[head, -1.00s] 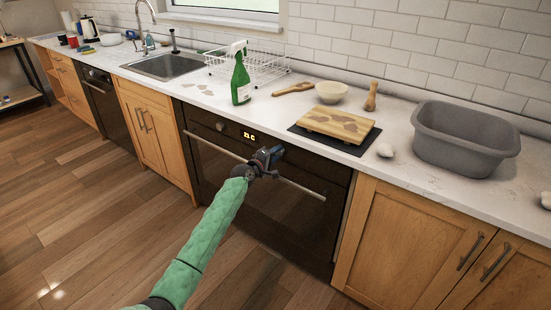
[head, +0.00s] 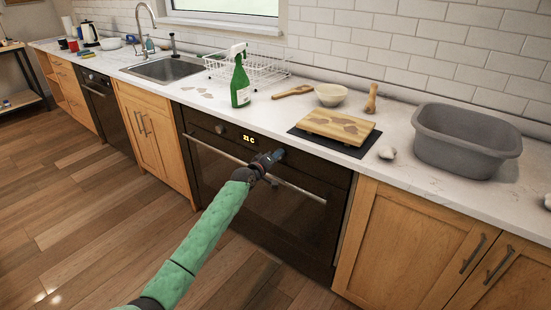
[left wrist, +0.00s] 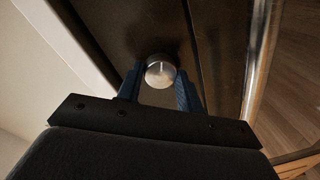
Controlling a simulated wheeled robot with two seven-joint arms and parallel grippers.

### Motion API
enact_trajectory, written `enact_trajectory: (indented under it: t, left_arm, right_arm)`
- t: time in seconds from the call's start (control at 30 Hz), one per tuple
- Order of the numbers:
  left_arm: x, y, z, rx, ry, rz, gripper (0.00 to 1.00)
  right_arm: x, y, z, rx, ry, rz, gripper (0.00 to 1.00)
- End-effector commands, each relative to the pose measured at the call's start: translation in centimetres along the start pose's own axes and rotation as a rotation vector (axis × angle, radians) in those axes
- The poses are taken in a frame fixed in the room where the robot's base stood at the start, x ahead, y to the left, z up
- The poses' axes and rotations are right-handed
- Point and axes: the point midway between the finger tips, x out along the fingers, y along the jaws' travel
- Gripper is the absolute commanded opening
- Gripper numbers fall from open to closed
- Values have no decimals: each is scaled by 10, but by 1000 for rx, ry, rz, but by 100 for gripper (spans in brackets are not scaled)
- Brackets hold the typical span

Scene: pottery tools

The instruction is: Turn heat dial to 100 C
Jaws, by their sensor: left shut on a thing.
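The heat dial (left wrist: 160,74) is a round silver knob with a light line on its face, on the dark oven front. In the left wrist view, my left gripper (left wrist: 159,80) has its two blue fingers on either side of the dial, shut on it. In the head view, the same gripper (head: 275,157) is at the right of the oven's control panel and hides the dial. The oven's display (head: 249,139) glows yellow and seems to read 21 C. My right gripper is not in view.
The oven handle (head: 215,150) runs across the door just below the panel, close to my left wrist. Another knob (head: 220,128) is left of the display. Above, the counter holds a green spray bottle (head: 240,82), a wooden board (head: 335,127) and a grey tub (head: 465,145).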

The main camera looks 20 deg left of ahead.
Motion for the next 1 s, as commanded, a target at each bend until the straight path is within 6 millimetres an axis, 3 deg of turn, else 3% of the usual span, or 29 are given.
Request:
enact_trajectory:
  t: [0.2, 0.23, 0.33, 0.7, 1.0]
  left_arm:
    - [0, -2, 2, -1, -3, -2, 14]
    - [0, -2, 2, -1, -3, -2, 39]
    - [0, -1, 2, -1, -3, -2, 58]
    - [-4, -1, 1, -1, -1, -1, 58]
    - [-42, -2, 2, -2, -2, -1, 58]
  right_arm:
    - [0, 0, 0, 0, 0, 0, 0]
    - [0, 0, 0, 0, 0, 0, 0]
    - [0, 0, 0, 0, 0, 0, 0]
    - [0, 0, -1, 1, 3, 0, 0]
    - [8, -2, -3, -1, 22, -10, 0]
